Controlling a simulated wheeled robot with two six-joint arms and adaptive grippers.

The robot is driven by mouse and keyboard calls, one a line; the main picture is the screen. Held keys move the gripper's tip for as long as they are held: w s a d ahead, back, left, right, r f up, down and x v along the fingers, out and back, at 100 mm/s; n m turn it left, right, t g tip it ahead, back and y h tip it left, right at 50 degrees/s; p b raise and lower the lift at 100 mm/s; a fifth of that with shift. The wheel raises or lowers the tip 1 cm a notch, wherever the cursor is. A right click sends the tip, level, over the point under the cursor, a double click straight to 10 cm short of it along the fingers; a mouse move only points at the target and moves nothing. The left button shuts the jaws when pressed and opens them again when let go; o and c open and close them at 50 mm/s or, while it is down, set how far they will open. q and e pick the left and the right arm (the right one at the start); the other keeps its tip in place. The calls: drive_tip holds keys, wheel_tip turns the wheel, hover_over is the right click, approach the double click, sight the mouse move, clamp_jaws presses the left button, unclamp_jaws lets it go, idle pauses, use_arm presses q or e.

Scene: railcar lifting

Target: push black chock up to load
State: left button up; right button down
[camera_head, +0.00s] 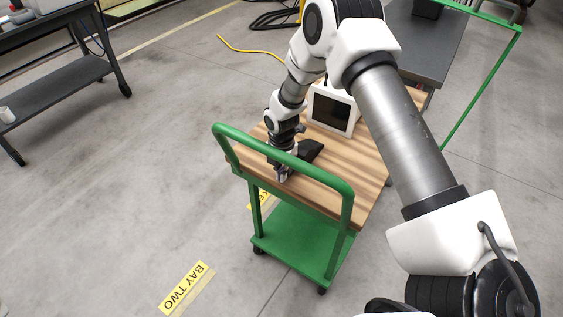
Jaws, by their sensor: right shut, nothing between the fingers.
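The black chock (309,151) lies on the wooden top (358,185) of a green cart, partly hidden behind my right gripper. The load seems to be the white box with a dark screen (331,110), standing on the same top behind the chock. A small gap seems to lie between chock and box. My right gripper (281,175) points down at the cart top, just in front and to the left of the chock, behind the green handle. Its fingers are shut with nothing between them. Whether it touches the chock I cannot tell. My left gripper is out of view.
The green handle rail (290,160) arches across the near end of the cart, close to my right gripper. A grey table (425,40) stands behind. A dark shelf cart (60,90) is at the left. A yellow cable (245,49) lies on the open floor.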

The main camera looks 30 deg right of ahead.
sight(302, 153)
drive_tip(key=shift+f, duration=0.15)
drive_tip(key=shift+w+d, duration=0.1)
drive_tip(key=w+d+b, duration=0.1)
drive_tip(key=d, duration=0.3)
drive_tip(key=w+d+b, duration=0.1)
drive_tip(key=d, duration=0.2)
drive_tip(key=shift+w+f+b, duration=0.1)
drive_tip(key=shift+w+b, duration=0.2)
drive_tip(key=shift+w, duration=0.05)
drive_tip(key=shift+w+d, duration=0.1)
drive_tip(key=shift+d, duration=0.05)
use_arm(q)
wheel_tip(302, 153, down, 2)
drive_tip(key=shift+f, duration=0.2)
